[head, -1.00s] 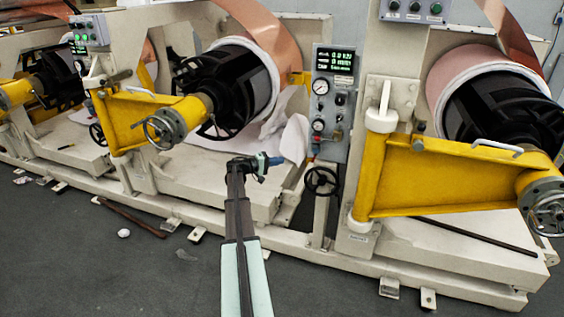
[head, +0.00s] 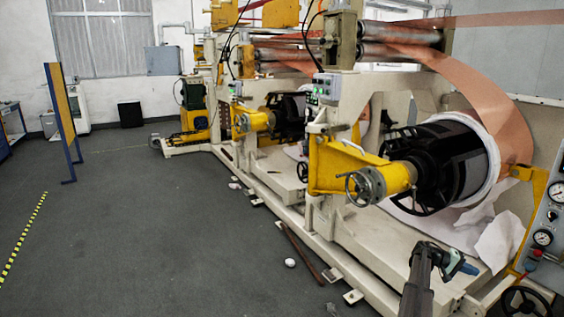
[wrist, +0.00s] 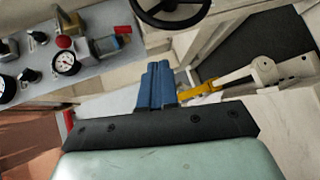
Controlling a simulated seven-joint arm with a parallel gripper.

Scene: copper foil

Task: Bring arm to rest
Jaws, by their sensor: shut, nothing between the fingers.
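My arm rises from the bottom of the head view at the lower right, in front of the cream machine base. My gripper (head: 468,268) is at its end, with blue fingers pointing right. In the wrist view my gripper (wrist: 157,85) shows its blue fingers closed together and empty. Nothing is held, and I see no contact between the fingers and the machine.
A copper foil roll on a black core (head: 440,160) and a yellow arm with a handwheel (head: 365,185) stand behind my gripper. A gauge panel (head: 545,225) and a black handwheel (head: 525,302) are at the right. The grey floor (head: 130,225) at left is open.

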